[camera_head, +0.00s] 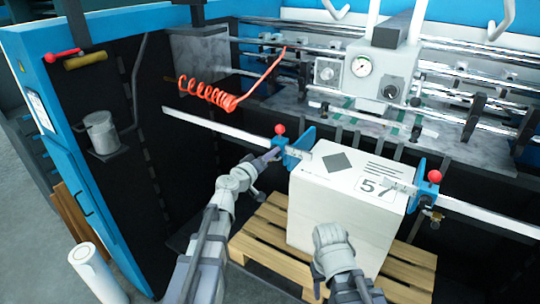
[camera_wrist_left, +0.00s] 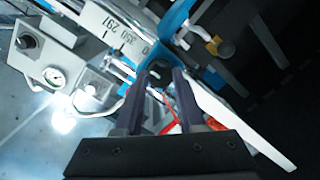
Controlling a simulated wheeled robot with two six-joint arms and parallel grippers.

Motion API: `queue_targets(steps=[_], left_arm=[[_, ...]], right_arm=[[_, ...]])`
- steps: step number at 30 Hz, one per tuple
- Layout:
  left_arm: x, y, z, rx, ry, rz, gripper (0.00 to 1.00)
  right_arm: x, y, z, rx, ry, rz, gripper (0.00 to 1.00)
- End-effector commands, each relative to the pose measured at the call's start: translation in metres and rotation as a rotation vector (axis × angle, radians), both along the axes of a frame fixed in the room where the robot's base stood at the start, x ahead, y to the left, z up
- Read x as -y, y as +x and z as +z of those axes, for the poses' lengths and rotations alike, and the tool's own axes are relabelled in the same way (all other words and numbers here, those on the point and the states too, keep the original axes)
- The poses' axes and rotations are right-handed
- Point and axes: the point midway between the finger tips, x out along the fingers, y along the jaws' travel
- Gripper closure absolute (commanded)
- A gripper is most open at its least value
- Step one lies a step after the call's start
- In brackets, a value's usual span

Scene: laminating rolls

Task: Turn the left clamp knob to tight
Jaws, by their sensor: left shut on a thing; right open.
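The left clamp (camera_head: 296,149) is a blue block on the white rail, with a red ball (camera_head: 280,129) on top. My left gripper (camera_head: 273,154) reaches it from the left. In the left wrist view its two dark fingers (camera_wrist_left: 160,84) stand on either side of a dark round knob (camera_wrist_left: 158,70) on the blue clamp and are shut on it. The fingers partly hide the knob, and I cannot read how tight it is. My right arm (camera_head: 335,245) is in front of the white box; its fingers do not show.
A white box (camera_head: 305,205) marked 57 stands on a wooden pallet (camera_head: 262,240) below the rail. A second blue clamp (camera_head: 427,190) with a red ball is at the right. A red coiled hose (camera_head: 215,95) hangs behind. A gauge unit (camera_head: 370,72) sits above.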

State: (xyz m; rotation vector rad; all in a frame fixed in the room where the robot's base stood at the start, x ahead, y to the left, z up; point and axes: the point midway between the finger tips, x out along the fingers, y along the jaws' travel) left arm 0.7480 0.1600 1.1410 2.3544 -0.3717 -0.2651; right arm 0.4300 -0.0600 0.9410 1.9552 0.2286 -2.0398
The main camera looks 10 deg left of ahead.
Motion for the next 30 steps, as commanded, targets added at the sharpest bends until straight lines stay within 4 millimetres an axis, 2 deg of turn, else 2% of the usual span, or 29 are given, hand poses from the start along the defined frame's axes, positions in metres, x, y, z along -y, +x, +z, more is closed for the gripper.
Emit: queue_targets(steps=[5, 6, 13, 23, 30], left_arm=[[0.000, -0.001, -0.001, -0.001, 0.004, -0.001, 1.00], [0.000, -0.001, -0.001, -0.001, 0.004, -0.001, 0.58], [0.000, -0.001, 0.000, 0.000, 0.001, -0.001, 0.32], [-0.001, -0.003, 0.000, 0.000, -0.001, 0.000, 0.31], [-0.008, -0.026, 0.002, -0.001, -0.002, 0.000, 0.31]], right_arm=[[0.000, 0.000, 0.000, 0.000, 0.000, 0.000, 0.50], [0.000, 0.000, 0.000, 0.000, 0.000, 0.000, 0.50], [0.000, 0.000, 0.000, 0.000, 0.000, 0.000, 0.50], [0.000, 0.000, 0.000, 0.000, 0.000, 0.000, 0.50], [0.000, 0.000, 0.003, 0.000, 0.000, 0.000, 0.50]])
